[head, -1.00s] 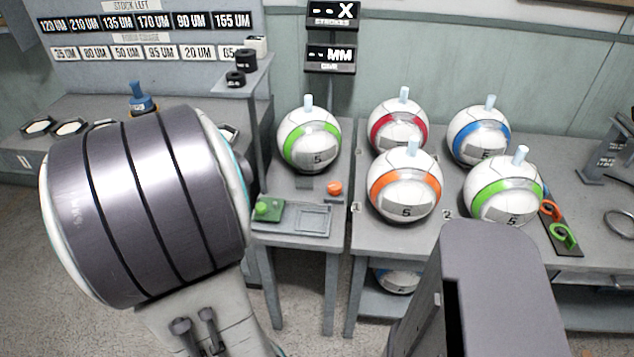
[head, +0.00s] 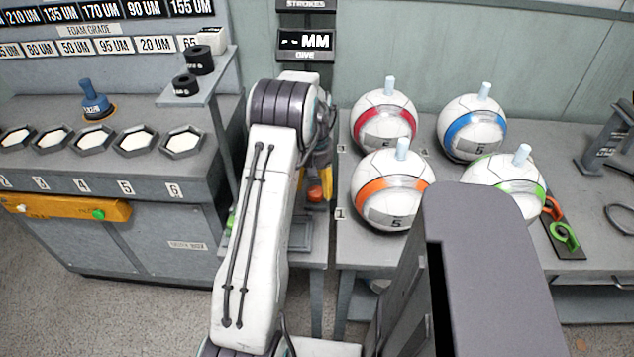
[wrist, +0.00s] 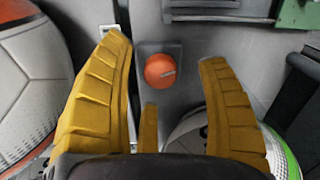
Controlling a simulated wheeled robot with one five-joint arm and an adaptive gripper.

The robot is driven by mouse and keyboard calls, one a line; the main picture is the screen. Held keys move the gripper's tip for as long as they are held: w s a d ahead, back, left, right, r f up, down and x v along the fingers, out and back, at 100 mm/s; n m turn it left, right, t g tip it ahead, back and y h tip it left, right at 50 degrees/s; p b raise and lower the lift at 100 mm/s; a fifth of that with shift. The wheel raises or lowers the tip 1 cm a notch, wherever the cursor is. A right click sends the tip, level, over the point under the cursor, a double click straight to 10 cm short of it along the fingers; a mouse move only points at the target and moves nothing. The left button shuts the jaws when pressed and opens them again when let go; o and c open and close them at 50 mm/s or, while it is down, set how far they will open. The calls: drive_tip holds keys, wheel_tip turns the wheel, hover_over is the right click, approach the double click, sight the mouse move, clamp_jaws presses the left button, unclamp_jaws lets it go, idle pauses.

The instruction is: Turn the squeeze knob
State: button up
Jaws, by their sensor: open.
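The squeeze knob looks to be the orange round knob (head: 318,191) on the small grey stand, partly behind my arm. In the wrist view the orange knob (wrist: 160,70) has a pale pointer line on its face and sits on a dark square plate. My gripper (wrist: 163,54) has its yellow fingers spread, one on each side of the knob, with nothing held. In the head view the gripper (head: 325,178) shows only in part, just above the knob. I cannot tell whether any finger touches it.
An orange-banded ball (wrist: 28,75) is close to the left finger in the wrist view. A green-banded ball (wrist: 192,138) is partly behind the right finger. Several banded balls, including a red one (head: 384,122), stand on the right table. A shelf with black rings (head: 198,60) is left of my arm.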

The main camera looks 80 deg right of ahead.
sight(316, 192)
drive_tip(key=d, duration=0.1)
drive_tip(key=d+r+n, duration=0.1)
drive_tip(key=shift+d+r+h, duration=0.2)
drive_tip(key=shift+d+h, duration=0.1)
drive_tip(key=shift+d, duration=0.05)
drive_tip(key=shift+d+n, duration=0.15)
drive_tip(key=shift+n, duration=0.35)
drive_tip(key=shift+a+n, duration=0.45)
drive_tip(key=shift+n, duration=0.55)
drive_tip(key=shift+f, duration=3.65)
drive_tip(key=shift+c, duration=0.3)
drive_tip(key=c, duration=1.1)
